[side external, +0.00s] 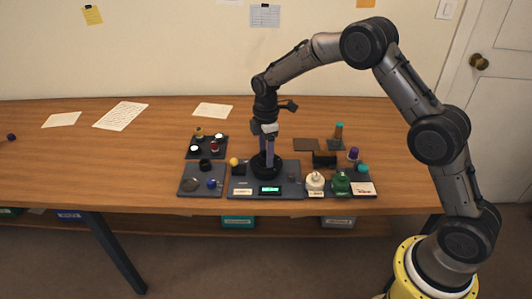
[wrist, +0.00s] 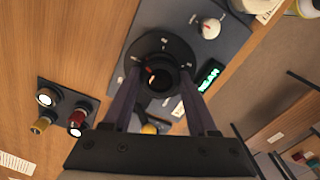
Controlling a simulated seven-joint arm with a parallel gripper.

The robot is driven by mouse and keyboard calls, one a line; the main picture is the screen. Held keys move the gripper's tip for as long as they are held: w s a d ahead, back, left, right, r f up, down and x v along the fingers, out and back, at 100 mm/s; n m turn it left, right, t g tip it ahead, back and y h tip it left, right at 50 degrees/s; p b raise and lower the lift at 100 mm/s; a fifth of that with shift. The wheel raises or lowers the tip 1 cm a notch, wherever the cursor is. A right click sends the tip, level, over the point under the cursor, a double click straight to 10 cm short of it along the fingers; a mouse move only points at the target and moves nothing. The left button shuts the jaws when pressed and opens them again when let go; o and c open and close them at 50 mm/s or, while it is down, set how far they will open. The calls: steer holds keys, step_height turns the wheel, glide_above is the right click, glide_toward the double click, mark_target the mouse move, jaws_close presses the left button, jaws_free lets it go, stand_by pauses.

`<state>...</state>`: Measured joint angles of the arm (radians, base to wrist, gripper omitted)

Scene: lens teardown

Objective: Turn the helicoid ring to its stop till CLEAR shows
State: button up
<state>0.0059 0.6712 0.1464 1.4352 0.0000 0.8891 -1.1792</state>
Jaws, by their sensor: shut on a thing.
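The helicoid ring is a dark round part on a wide black disc base (side external: 284,171), seen from above in the wrist view. The ring (wrist: 155,78) has a hollow centre and a red mark near it. My gripper (wrist: 160,78) points down with one finger on each side of the ring, shut on it. In the side external view my gripper (side external: 267,156) stands upright over the base and hides much of the ring. A small display (side external: 270,189) in front glows green. It also shows in the wrist view (wrist: 208,77); its letters are too small to read surely.
A grey mat (side external: 190,193) with small parts lies left of the base. A white jar (side external: 315,182) and a green jar (side external: 341,182) stand close on the right. The table's left side is mostly free.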

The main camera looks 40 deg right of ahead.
steer(key=m, duration=0.4)
steer(key=shift+m, duration=0.3)
steer(key=m, duration=0.3)
steer(key=shift+r+m, duration=0.1)
steer(key=shift+m, duration=0.2)
steer(key=m, duration=0.4)
steer(key=shift+m, duration=2.3)
steer(key=o, duration=1.4)
